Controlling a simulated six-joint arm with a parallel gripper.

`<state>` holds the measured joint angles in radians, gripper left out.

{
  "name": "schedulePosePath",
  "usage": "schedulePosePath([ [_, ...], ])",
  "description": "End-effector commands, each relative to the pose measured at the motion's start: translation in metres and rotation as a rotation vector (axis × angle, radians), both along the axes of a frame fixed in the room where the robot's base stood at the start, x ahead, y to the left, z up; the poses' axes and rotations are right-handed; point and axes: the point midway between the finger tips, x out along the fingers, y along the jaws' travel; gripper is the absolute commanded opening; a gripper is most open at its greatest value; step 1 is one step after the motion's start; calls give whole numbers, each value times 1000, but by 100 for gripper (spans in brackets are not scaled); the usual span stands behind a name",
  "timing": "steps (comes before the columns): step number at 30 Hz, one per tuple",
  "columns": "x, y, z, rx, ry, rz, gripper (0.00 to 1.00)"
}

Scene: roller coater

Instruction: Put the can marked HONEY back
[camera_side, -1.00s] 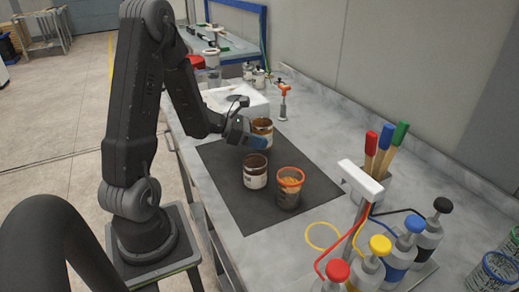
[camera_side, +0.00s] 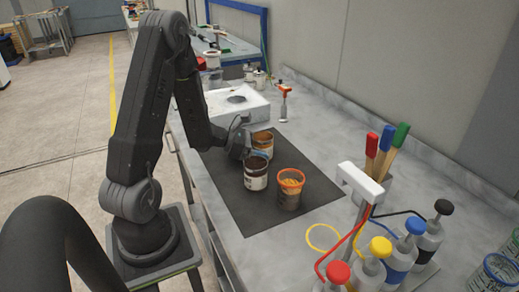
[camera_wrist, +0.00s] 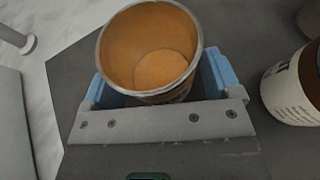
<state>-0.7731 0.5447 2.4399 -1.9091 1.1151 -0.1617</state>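My gripper (camera_wrist: 160,85) is in the wrist view with its blue fingers on either side of a metal can (camera_wrist: 150,50). The can is open at the top and amber-orange inside, and the fingers look closed against its sides. In the side view my gripper (camera_side: 246,146) is low over the mat, and the same can (camera_side: 263,143) stands upright in it, partly hidden. A can with a white label and dark brown inside (camera_side: 256,175) is just in front of it; it also shows in the wrist view (camera_wrist: 293,92). No lettering is readable, so HONEY is not confirmed.
An orange-rimmed can (camera_side: 290,190) stands on the dark mat (camera_side: 240,205). A white box (camera_side: 235,103) lies behind the mat. Pump bottles (camera_side: 400,255) and colored-handled tools (camera_side: 380,155) stand at right. The mat's front part is clear.

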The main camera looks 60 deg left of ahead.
Motion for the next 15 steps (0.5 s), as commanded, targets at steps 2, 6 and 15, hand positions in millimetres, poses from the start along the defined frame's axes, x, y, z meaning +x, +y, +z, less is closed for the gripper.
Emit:
schedulePosePath([
  [2,0,0,0,0,0,0,86],
  [6,0,0,0,0,0,0,86],
  [15,-23,11,14,2,-1,7,86],
])
